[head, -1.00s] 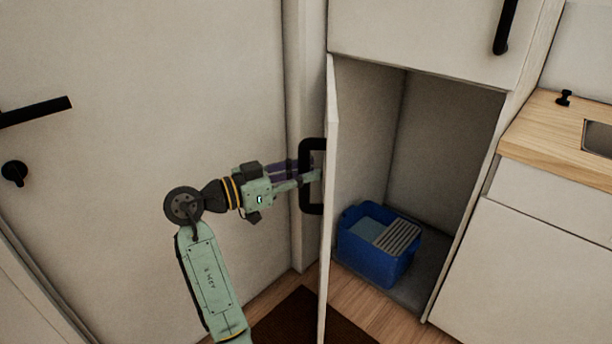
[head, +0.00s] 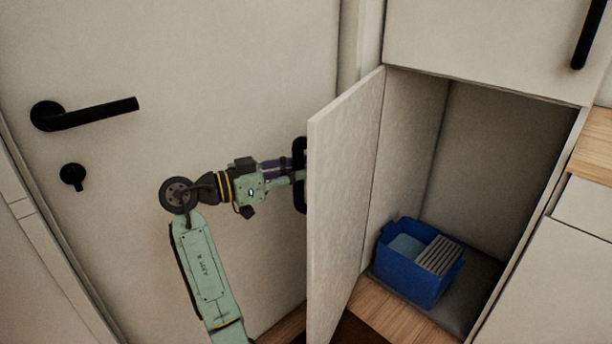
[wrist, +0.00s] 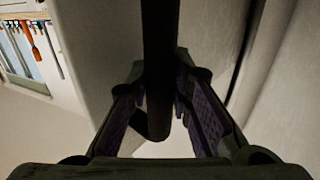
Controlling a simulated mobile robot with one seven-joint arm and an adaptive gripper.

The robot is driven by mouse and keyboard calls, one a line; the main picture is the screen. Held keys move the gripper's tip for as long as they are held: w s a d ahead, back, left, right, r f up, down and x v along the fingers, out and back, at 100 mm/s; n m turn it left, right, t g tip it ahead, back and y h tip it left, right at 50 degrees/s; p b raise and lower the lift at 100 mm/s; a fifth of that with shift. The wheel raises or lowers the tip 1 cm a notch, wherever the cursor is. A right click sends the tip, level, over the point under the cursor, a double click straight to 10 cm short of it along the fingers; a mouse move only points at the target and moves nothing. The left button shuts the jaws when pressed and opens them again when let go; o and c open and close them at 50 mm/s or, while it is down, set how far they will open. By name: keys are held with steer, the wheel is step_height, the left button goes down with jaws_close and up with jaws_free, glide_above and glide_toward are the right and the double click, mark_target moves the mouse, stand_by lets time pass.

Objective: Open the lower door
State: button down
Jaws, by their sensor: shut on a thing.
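The lower door (head: 345,190) of the tall white cabinet stands wide open, swung out to the left, with its inner face turned toward the head camera. Its black bar handle (head: 299,172) shows at the door's left edge in the head view. My gripper (head: 296,176) is shut on this handle from the left. In the wrist view the handle (wrist: 160,70) runs between the two purple-padded fingers. The fingertips are partly hidden behind the handle and the door edge in the head view.
A blue bin (head: 412,270) with a grey ribbed part stands on the cabinet floor. The upper door (head: 480,45) is closed. A wooden counter (head: 595,150) is at the right. A room door with a black lever (head: 90,113) is close behind my arm.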

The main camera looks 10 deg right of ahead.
steer(key=shift+w+a, duration=0.65)
steer(key=shift+a, duration=0.15)
steer(key=c, duration=1.4)
jaws_free()
steer(key=shift+c, duration=0.2)
steer(key=v, duration=1.2)
steer(key=shift+s, duration=0.1)
